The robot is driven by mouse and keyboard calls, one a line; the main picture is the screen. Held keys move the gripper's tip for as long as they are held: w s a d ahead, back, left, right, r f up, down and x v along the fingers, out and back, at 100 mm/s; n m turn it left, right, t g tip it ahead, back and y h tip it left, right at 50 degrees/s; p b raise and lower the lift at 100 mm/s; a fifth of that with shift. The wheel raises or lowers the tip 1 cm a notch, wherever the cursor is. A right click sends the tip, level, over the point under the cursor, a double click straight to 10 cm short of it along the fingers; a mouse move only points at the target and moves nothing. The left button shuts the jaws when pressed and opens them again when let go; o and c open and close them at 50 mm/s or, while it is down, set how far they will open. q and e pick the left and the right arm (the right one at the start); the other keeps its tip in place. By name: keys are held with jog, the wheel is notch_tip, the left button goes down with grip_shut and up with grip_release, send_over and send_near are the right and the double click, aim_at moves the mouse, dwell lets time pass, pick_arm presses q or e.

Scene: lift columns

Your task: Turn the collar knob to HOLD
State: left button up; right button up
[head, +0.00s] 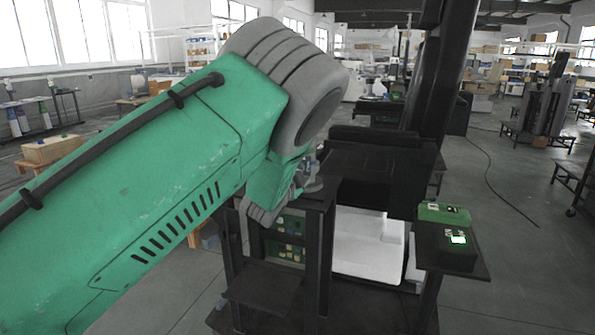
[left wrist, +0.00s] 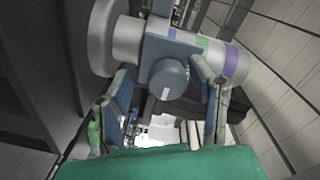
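In the left wrist view the collar knob (left wrist: 168,80) is a dark blue-grey round knob with a short white mark near its lower edge. It sits on a blue-grey collar (left wrist: 160,48) around a pale horizontal shaft (left wrist: 127,40). Green and purple bands (left wrist: 233,65) show to the right of the collar. I cannot read a HOLD label. My left gripper (left wrist: 164,90) is open, one finger on each side of the knob; contact is not clear. In the head view my green left arm hides most of this gripper and the knob. My right gripper is not in view.
A dark lift column (head: 440,65) stands behind a black frame with a shelf (head: 262,288). A white block (head: 368,243) sits in the frame. Open floor lies further right.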

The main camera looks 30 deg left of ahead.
pick_arm(q)
jog(key=shift+s+r, duration=0.1)
jog(key=shift+r, duration=0.1)
jog(key=v, duration=1.1)
jog(key=shift+s+f, duration=0.15)
jog(key=shift+s, duration=0.2)
jog(key=shift+d, duration=0.15)
